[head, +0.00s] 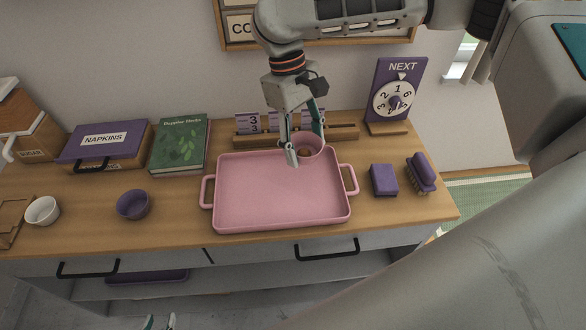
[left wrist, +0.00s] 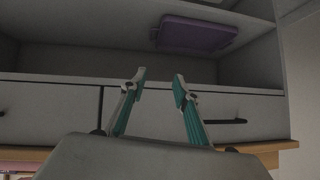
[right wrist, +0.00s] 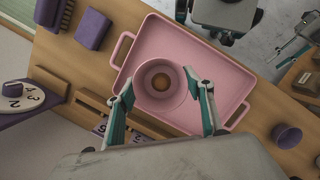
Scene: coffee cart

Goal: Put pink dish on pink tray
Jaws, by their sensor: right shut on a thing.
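The pink dish (head: 310,140) is a small round bowl with a brownish spot in its bottom. My right gripper (head: 305,150) is shut on its rim, with one finger on each side in the right wrist view (right wrist: 166,98). The dish (right wrist: 160,72) overlaps the back right part of the pink tray (head: 280,205); whether it touches the tray I cannot tell. The tray lies flat on the counter with a handle at each end and nothing else in it. My left gripper (head: 160,323) is low in front of the counter, open and empty in the left wrist view (left wrist: 160,80).
A purple bowl (head: 133,204) and white bowl (head: 42,211) stand left of the tray. A purple sponge (head: 384,180) and brush (head: 421,173) lie right. A card rack (head: 345,131), dial sign (head: 393,95), green book (head: 180,144) and napkin box (head: 105,145) stand behind.

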